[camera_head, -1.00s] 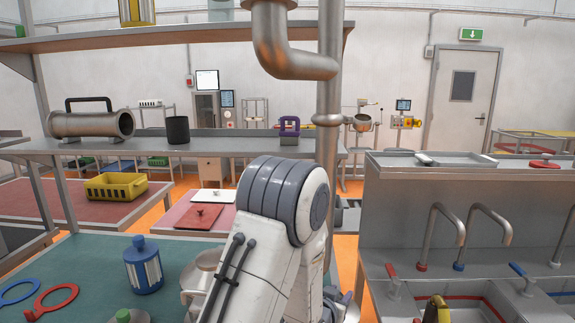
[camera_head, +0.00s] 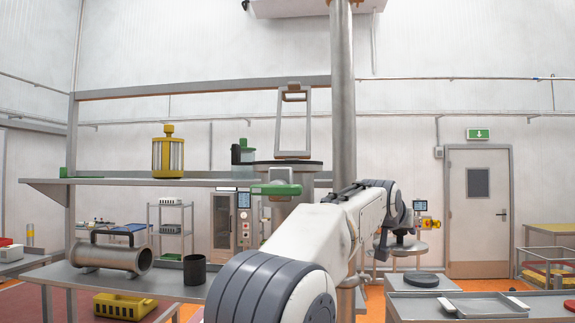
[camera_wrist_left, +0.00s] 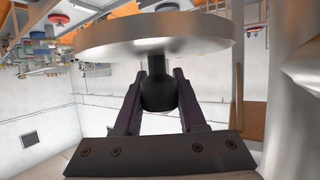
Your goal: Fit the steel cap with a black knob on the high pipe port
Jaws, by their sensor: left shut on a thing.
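The steel cap shows in the left wrist view as a wide, pale metal disc (camera_wrist_left: 140,35) with a black knob (camera_wrist_left: 158,92). My left gripper (camera_wrist_left: 158,85) is shut on the knob, one finger on each side. In the head view my left arm reaches up and right past the vertical pipe (camera_head: 342,100). A round, dark-rimmed top (camera_head: 288,163) left of the pipe looks like the high port; the arm covers part of what is below. My right gripper is not in view.
A green fitting (camera_head: 275,188) shows just below the dark rim. A shelf (camera_head: 110,182) at left holds a yellow canister (camera_head: 168,152). The sink counter (camera_head: 460,305) is at lower right.

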